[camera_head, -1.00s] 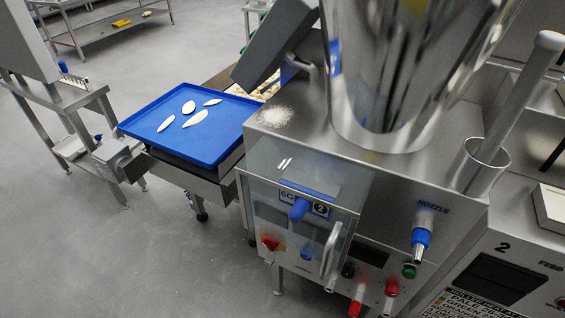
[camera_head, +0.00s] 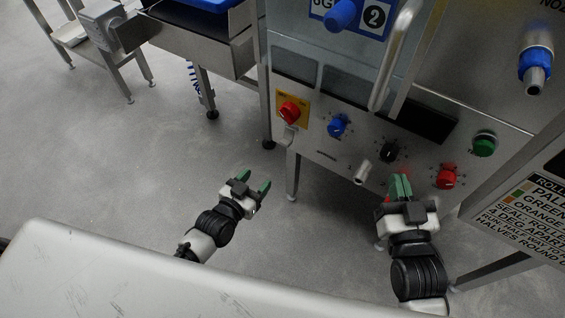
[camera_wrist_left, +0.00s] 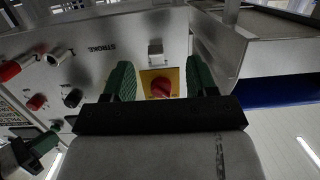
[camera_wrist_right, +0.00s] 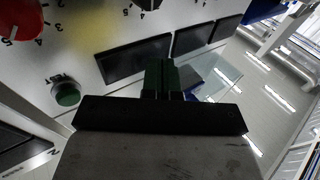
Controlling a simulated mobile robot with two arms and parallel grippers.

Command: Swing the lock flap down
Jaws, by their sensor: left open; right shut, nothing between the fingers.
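A small bare-metal piece (camera_head: 289,138), which looks like the lock flap, sits just below the red rotary knob (camera_head: 289,111) on its yellow plate, low on the machine's front panel. The left wrist view shows this metal piece (camera_wrist_left: 155,50) beside the red knob (camera_wrist_left: 161,88), both between the open fingers in the picture. My left gripper (camera_head: 252,184) is open and empty, in front of and below the panel, apart from it. My right gripper (camera_head: 401,184) is shut and empty, near the lower panel by a second red knob (camera_head: 447,176); whether it touches anything is unclear.
The panel also carries a blue knob (camera_head: 338,126), a black knob (camera_head: 389,151), a green button (camera_head: 485,144) and a metal stub (camera_head: 362,173). A vertical door handle (camera_head: 394,58) juts out above. A conveyor frame (camera_head: 190,45) stands left. The floor between is clear.

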